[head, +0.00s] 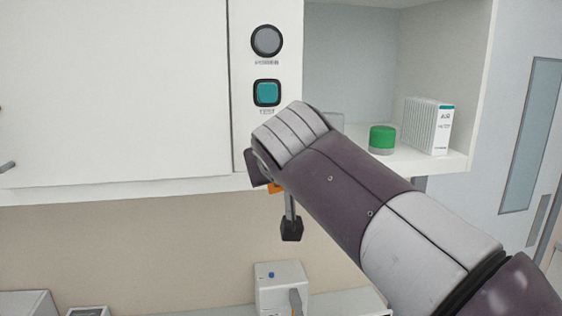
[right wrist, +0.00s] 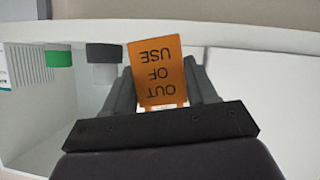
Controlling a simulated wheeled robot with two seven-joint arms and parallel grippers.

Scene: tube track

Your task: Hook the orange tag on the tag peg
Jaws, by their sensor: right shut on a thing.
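The orange tag (right wrist: 160,70) is between the two grey fingers of my right gripper (right wrist: 161,88). Its lettering, "OUT OF USE", is upside down in the right wrist view. In the head view only a small orange piece (head: 275,187) shows below the end of my right arm, near the bottom edge of the white cabinet panel. The arm hides most of the tag and the fingers there. I cannot make out the tag peg in either view; the arm covers part of the panel. My left gripper is not in view.
The panel holds a round grey button (head: 266,41) and a teal square button (head: 267,93) above my arm. An open shelf to the right holds a green-lidded jar (head: 382,138) and a white box (head: 428,125). A white device (head: 280,285) stands below.

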